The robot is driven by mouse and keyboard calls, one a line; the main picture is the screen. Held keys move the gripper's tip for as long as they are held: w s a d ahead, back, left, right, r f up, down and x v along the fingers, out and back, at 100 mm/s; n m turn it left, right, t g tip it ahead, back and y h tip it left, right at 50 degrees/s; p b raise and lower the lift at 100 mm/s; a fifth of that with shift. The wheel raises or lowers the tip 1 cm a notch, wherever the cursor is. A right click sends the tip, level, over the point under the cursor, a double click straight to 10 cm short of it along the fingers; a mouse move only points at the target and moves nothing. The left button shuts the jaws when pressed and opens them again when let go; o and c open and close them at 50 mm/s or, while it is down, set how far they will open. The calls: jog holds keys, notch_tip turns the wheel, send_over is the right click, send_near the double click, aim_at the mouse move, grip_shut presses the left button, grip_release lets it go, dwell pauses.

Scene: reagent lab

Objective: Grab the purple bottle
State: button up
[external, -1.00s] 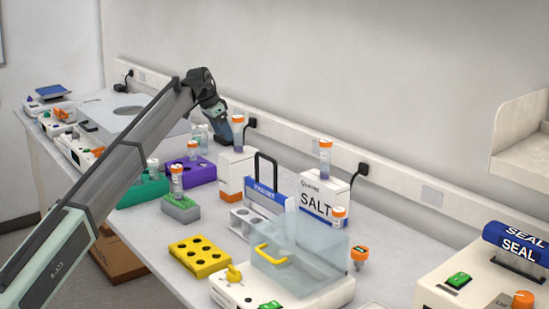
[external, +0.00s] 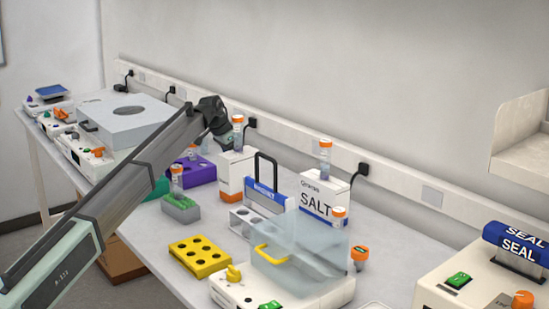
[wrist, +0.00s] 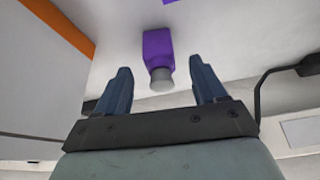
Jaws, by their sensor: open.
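The purple bottle (wrist: 157,48) shows in the wrist view, with a grey cap (wrist: 161,79) pointing towards my gripper. It stands on a pale surface, ahead of my gripper and roughly centred between the fingers. My gripper (wrist: 160,66) is open, with one dark blue finger on each side and nothing held between them. I cannot tell whether the fingers reach around the cap or are still apart from it. In the external view I cannot make out the purple bottle, and my wrist (external: 214,115) hangs over the back of the bench with the fingertips not clearly visible.
A white box (external: 235,172) with an orange-capped tube on top stands close right of my wrist. A purple rack (external: 202,171) and a grey tube block (external: 180,209) lie in front. A salt box (external: 322,195) stands further right. A grey lidded machine (external: 125,115) is at left.

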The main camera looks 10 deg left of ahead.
jog(key=x, duration=0.3)
jog(key=shift+f, duration=0.15)
jog(key=shift+c, duration=0.2)
jog(key=c, duration=1.1)
